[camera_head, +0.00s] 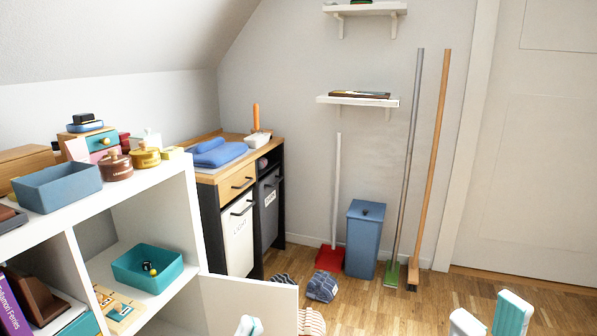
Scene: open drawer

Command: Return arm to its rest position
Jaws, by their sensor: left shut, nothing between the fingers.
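My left gripper (249,326) shows only as a small pale tip at the bottom edge, in front of the white cabinet door. It is shut and holds nothing. My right gripper (489,314) is at the bottom right, over the wooden floor. Its two pale, teal-edged fingers stand apart with nothing seen between them. Most of both grippers and arms is outside the view. The wooden drawer (237,184) of the dark-framed cabinet at the back is closed.
The white shelf unit (192,215) fills the left, and a white door panel (249,299) stands out from it. A blue bin (364,243), a red dustpan (331,258) and brooms (431,165) stand by the back wall. Crumpled cloth (322,287) lies on the floor. Floor at right is clear.

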